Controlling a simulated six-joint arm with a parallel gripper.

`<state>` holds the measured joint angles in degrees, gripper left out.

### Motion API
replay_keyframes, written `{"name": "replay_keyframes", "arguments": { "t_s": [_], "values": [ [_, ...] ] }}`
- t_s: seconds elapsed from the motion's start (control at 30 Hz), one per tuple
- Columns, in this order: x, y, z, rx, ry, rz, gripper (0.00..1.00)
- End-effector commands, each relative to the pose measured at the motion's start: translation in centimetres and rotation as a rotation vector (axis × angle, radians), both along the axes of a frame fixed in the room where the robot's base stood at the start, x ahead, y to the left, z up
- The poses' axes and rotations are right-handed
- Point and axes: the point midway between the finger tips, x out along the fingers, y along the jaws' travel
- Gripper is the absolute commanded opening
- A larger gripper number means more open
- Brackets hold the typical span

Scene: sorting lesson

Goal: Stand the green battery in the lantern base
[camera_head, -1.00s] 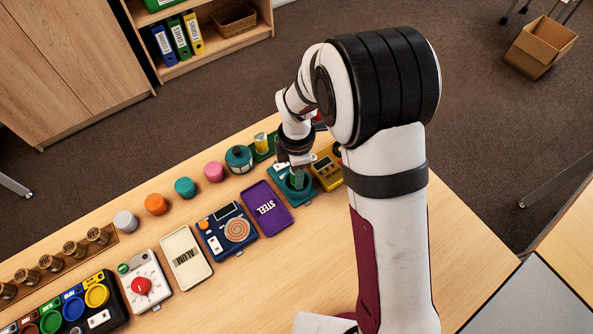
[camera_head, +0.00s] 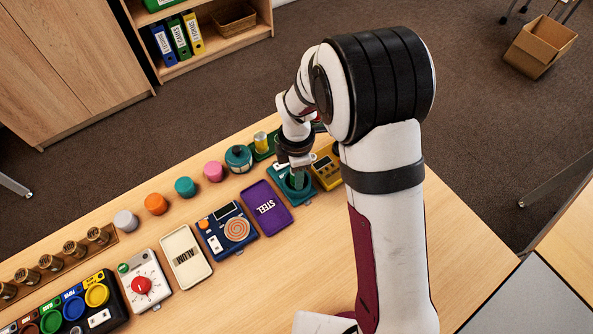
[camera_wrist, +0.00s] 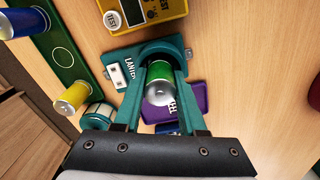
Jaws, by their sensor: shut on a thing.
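The green battery (camera_wrist: 158,75) shows in the wrist view with its silver end toward the camera. My gripper (camera_wrist: 160,84) is shut on it, one finger on each side. The teal lantern base (camera_wrist: 118,70) lies just beyond, with its round dark well at the battery's far end. In the head view the battery (camera_head: 297,182) looks about upright over the well of the lantern base (camera_head: 308,196), below my gripper (camera_head: 297,166). I cannot tell whether its lower end is inside the well or just above it.
A yellow tester (camera_head: 326,166) stands close right of the base, and a purple STEEL lid (camera_head: 266,207) close left. Behind are a green tray (camera_head: 263,150) with a yellow battery (camera_head: 261,140) and a round teal lantern top (camera_head: 239,157). The table in front is clear.

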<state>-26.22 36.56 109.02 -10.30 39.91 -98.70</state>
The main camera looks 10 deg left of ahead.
Motion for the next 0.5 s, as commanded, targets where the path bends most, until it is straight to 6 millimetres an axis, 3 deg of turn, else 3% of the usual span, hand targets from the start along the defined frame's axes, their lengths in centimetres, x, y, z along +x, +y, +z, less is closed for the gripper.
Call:
{"name": "replay_keyframes", "arguments": {
  "t_s": [0.2,0.23,0.27,0.5],
  "values": [
    [0.0,0.0,-1.1,0.000,0.001,-0.001,0.00],
    [0.0,0.0,-1.1,0.000,0.001,-0.001,0.46],
    [0.0,0.0,-1.1,0.000,0.001,-0.001,0.51],
    [0.0,0.1,-0.1,0.001,0.000,-0.001,0.53]
  ]
}}
